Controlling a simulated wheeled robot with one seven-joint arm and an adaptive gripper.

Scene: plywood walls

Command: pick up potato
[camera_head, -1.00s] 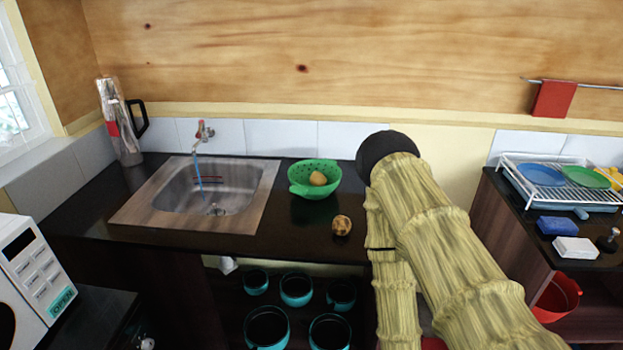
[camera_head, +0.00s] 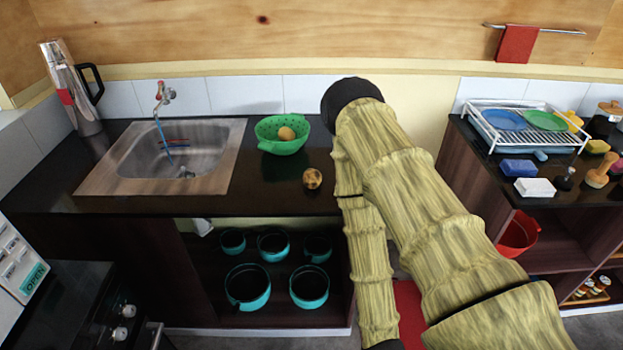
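A brown, dark-spotted potato (camera_head: 312,179) lies on the black counter (camera_head: 240,190), near its front edge and just left of my sleeved arm. A smoother, tan, round item (camera_head: 286,133), perhaps another potato, sits in a green colander (camera_head: 268,144) behind it. My arm, in a yellowish sleeve, rises from the lower right to a black joint and folds back down past the counter. My gripper is not visible, and nothing shows touching the potato.
A steel sink (camera_head: 180,150) with a tap is left of the colander. Several teal pots (camera_head: 309,286) stand on the shelf below. A dish rack (camera_head: 530,125) stands on the right counter. A stove (camera_head: 90,310) is at lower left. The counter around the potato is clear.

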